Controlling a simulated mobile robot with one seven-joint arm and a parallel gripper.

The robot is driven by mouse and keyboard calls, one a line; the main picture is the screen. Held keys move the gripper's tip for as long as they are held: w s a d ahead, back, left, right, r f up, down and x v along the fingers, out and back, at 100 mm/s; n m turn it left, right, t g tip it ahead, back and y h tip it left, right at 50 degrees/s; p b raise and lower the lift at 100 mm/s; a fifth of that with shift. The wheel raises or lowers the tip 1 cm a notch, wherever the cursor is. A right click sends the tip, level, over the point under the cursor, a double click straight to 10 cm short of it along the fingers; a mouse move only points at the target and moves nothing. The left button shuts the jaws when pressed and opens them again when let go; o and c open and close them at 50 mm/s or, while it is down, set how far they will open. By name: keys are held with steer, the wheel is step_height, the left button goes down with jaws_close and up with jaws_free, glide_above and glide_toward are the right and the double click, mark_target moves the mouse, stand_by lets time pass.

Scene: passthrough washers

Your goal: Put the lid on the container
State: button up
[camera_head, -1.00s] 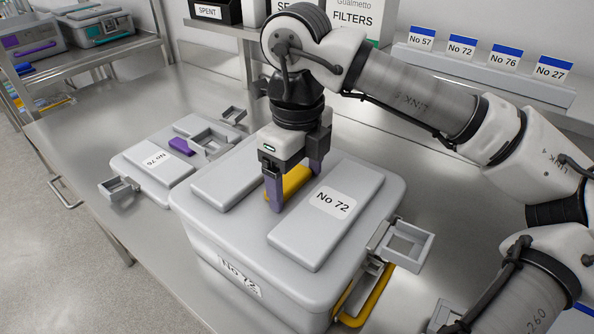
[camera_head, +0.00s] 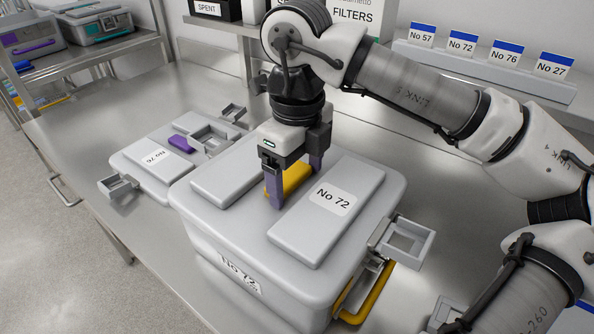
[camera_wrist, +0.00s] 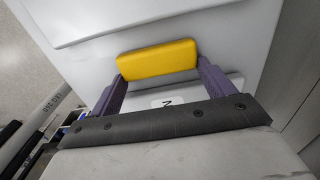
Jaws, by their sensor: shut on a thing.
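The grey lid labelled No 72 (camera_head: 313,225) lies level over the grey container (camera_head: 215,262), which also bears a No 72 label. The lid's rim appears to meet the container's top; whether it is fully seated I cannot tell. My gripper (camera_head: 295,187) points down over the lid's middle, its purple fingers shut on the lid's yellow handle (camera_head: 291,180). In the wrist view the yellow handle (camera_wrist: 157,61) sits between both fingertips. A latch frame (camera_head: 408,240) on the container's right side stands swung outward. The container's left and far sides are hidden.
Another grey lid labelled No 76 (camera_head: 150,170), with a purple handle, lies on the steel table to the left. A shelf with number cards (camera_head: 490,72) runs along the back right. Further containers stand on a rack (camera_head: 90,50) at the back left. The table's front left is clear.

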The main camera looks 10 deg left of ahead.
steer(key=shift+f+b, duration=1.5)
steer(key=shift+f, duration=0.05)
stand_by(0.9)
steer(key=o, duration=1.5)
steer(key=shift+c, duration=0.2)
steer(key=shift+r, duration=0.1)
steer(key=shift+r+p, duration=2.3)
steer(key=shift+r, duration=1.1)
